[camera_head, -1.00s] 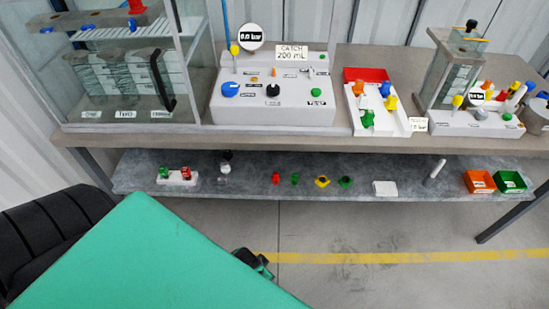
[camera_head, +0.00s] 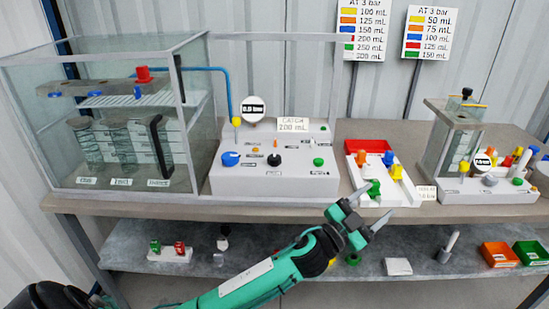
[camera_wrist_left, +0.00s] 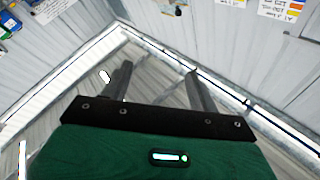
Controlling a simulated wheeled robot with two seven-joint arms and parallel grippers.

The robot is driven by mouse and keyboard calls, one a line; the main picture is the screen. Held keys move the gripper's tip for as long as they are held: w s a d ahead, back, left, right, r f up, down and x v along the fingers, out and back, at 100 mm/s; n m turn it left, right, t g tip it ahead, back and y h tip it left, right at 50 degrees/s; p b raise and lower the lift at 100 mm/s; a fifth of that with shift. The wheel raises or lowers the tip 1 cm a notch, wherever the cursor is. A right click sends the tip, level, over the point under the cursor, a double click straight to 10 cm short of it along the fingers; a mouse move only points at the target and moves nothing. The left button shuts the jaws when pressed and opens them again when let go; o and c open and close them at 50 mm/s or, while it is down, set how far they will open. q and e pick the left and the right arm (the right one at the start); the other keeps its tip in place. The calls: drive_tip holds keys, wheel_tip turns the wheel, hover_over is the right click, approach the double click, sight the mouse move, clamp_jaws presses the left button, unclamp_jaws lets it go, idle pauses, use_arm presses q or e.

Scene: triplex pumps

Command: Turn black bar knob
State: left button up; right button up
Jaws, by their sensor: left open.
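The black bar knob (camera_head: 274,160) sits on the front face of the white control box (camera_head: 270,183), between a blue knob (camera_head: 230,159) on its left and a green button (camera_head: 319,162) on its right. My left gripper (camera_head: 369,205) is in front of the table edge, right of and below the box, with its two fingers apart and nothing between them. In the left wrist view the left gripper (camera_wrist_left: 160,88) also shows spread, empty fingers, with the wall and glass panels beyond. The black knob is not identifiable there. My right gripper is not in view.
A glass case (camera_head: 110,120) stands on the left of the table. A white tray of coloured parts (camera_head: 408,196) and a second rig (camera_head: 490,192) stand on the right. The lower shelf (camera_head: 120,248) holds small parts, an orange bin (camera_head: 499,254) and a green bin (camera_head: 532,252).

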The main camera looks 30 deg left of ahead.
use_arm(q)
drive_tip(key=w+d+r+m+g+h, duration=0.2)
drive_tip(key=d+r+m+g+h, duration=0.2)
drive_tip(key=m+h, duration=0.3)
drive_tip(key=m+g+y, duration=0.4)
drive_tip(key=g+y, duration=1.1)
drive_tip(key=y, duration=0.1)
approach(274, 157)
drive_tip(key=f, duration=0.8)
drive_tip(key=shift+w+d+f+p, duration=0.15)
drive_tip(key=shift+d+f+p, duration=0.05)
drive_tip(key=shift+p, duration=0.15)
drive_tip(key=shift+f, duration=0.2)
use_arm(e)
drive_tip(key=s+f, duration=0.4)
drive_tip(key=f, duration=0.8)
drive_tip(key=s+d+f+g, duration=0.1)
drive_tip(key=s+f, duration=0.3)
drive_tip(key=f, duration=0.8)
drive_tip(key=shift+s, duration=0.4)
